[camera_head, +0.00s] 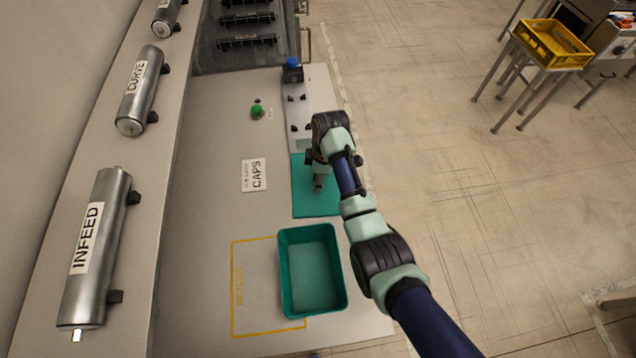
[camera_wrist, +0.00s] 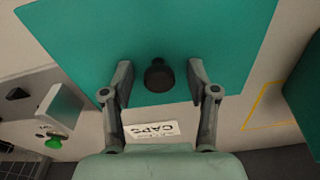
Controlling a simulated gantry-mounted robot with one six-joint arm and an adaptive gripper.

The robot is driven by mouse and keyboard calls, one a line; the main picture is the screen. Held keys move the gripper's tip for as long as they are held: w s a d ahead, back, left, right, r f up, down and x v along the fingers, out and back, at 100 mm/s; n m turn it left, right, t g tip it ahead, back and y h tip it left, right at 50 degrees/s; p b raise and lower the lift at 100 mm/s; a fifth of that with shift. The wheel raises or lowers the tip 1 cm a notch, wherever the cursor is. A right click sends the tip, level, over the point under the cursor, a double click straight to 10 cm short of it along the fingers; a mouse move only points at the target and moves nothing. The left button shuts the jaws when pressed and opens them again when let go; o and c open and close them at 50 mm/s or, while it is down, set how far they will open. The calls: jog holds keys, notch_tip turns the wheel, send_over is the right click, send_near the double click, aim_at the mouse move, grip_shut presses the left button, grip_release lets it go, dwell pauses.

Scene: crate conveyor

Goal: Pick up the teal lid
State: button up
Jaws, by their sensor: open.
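The teal lid (camera_head: 304,203) is a flat rectangular panel lying on the work surface, right of the CAPS label in the head view. In the wrist view the lid (camera_wrist: 90,45) fills much of the upper picture, with a dark round knob (camera_wrist: 159,76) on it. My gripper (camera_wrist: 160,80) is open, its two fingers on either side of the knob and apart from it. In the head view my gripper (camera_head: 318,182) is over the lid, and my arm hides part of the lid. How high the fingertips are above the lid I cannot tell.
An empty teal crate (camera_head: 313,273) stands just in front of the lid, partly over a yellow outlined area (camera_head: 236,290). The CAPS label (camera_head: 254,174) and a green button (camera_head: 257,111) are to the left. Metal rollers (camera_head: 95,250) lie along the far left. A blue-topped knob (camera_head: 292,64) stands behind.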

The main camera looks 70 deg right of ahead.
grip_shut()
jog(key=shift+r, duration=0.1)
dwell(0.3)
notch_tip(320, 180, up, 20)
jog(key=p, duration=1)
